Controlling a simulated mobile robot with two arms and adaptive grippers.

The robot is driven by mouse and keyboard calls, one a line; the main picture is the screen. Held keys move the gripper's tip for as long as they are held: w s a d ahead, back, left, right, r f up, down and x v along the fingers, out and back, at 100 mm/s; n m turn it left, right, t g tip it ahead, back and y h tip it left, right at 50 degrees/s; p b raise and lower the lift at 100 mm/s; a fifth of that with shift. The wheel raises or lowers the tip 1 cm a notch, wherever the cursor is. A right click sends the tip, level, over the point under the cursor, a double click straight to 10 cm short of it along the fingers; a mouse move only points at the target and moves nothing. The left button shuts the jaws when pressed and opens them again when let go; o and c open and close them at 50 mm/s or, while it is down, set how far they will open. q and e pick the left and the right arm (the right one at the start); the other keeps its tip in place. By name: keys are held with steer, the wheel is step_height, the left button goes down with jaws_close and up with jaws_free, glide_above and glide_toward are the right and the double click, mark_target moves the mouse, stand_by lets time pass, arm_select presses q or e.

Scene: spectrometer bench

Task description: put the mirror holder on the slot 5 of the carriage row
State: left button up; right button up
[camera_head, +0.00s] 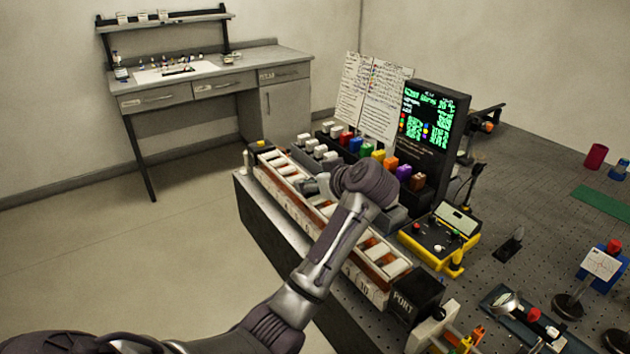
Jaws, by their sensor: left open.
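My left arm comes in from the lower left and reaches over the bench. My left gripper (316,186) is beyond the dark wrist, low over the long white row of compartments (362,284). It is open; its fingers are small and partly hidden, and I see nothing held. A round silvery mirror-like piece (506,302) stands on a dark rail (493,294) at the lower right. A small dark plate on a post (510,244) stands behind it. I cannot tell which piece is the mirror holder, or which row is the carriage row. My right gripper is not in view.
A black display (432,130) and paper sheets (365,95) stand behind several coloured blocks. A yellow control box (440,240) and a black PORT box (416,298) sit right of my arm. A side desk (215,70) stands far left.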

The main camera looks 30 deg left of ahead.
arm_select(q)
steer(key=shift+r, duration=0.15)
steer(key=v, duration=1.2)
steer(key=shift+b, duration=0.4)
